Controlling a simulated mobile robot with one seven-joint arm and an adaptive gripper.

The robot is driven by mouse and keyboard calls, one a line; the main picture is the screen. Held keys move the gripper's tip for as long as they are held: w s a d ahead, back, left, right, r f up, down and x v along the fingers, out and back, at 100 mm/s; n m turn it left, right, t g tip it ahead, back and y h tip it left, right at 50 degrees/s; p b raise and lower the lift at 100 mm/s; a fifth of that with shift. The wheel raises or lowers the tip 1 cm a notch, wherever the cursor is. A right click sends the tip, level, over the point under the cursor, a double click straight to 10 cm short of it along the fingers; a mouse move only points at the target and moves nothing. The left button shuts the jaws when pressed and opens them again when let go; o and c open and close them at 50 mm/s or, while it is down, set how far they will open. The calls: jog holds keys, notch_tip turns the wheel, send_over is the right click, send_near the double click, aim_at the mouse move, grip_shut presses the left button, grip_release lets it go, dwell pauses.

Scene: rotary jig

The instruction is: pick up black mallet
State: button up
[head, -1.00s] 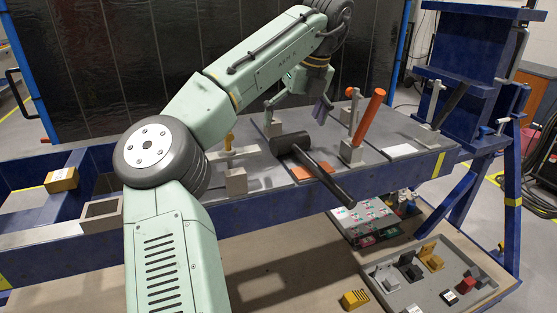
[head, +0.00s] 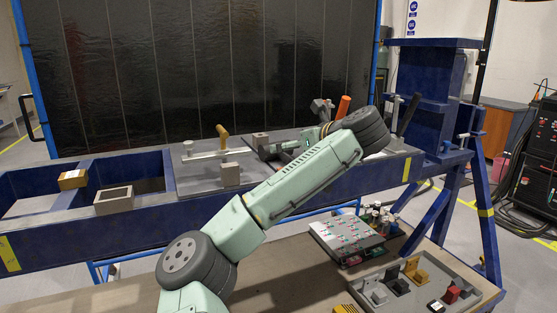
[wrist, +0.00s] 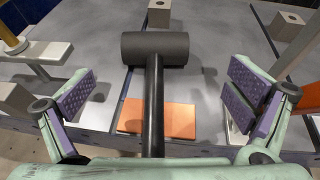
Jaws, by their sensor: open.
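The black mallet lies on the grey plate in the wrist view, its cylindrical head (wrist: 155,48) across the far end and its handle (wrist: 154,105) running toward me. My gripper (wrist: 162,88) is open, with one purple-padded finger on each side of the handle and clear gaps to both. The near end of the handle passes out of sight behind the gripper body. The fingers are closer to me than the mallet head.
An orange pad (wrist: 178,119) lies under the handle. An orange bar (head: 343,105) stands to the right. A yellow-handled clamp (head: 222,138) and grey blocks (head: 230,174) stand on the left. A tray of parts (head: 370,295) lies on the lower bench.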

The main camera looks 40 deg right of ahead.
jog(key=x, duration=0.3)
jog(key=shift+w, duration=0.2)
jog(key=x, duration=0.1)
jog(key=p+x, duration=0.2)
jog(key=x, duration=0.1)
jog(key=shift+w+a+r, duration=0.2)
jog(key=shift+a, duration=0.15)
jog(key=shift+w+d+f, duration=0.15)
jog(key=shift+w+f, duration=0.15)
jog(key=shift+w, duration=0.2)
jog(key=shift+c, duration=0.4)
jog(key=c, duration=1.5)
jog(key=shift+c, duration=0.3)
jog(key=shift+r, duration=0.1)
